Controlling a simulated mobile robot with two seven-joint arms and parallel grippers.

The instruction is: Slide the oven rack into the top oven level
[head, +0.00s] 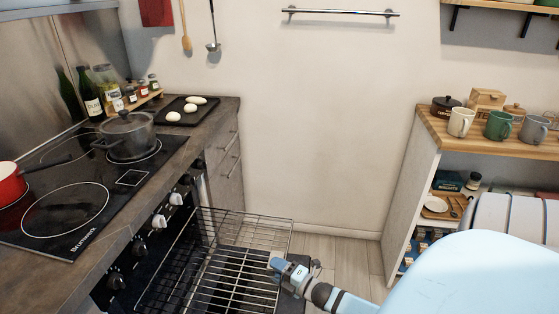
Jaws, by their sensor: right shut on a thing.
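The oven rack (233,284) is a metal wire grid at the bottom centre of the head view. It lies roughly level in front of the oven (130,270), its left part close to the oven front under the cooktop. My right gripper (276,266) is shut on the rack at its right side. The oven's inside and its levels are hidden by the counter and the rack, so I cannot tell whether any of the rack is inside. My left gripper is not in view.
A black cooktop (95,200) holds a grey pot (128,138) and a red pan (10,186). Oven knobs (161,221) line the front. A black tray with buns (178,113) sits behind. A wooden-topped shelf with mugs (432,128) stands right. Floor (345,257) between is clear.

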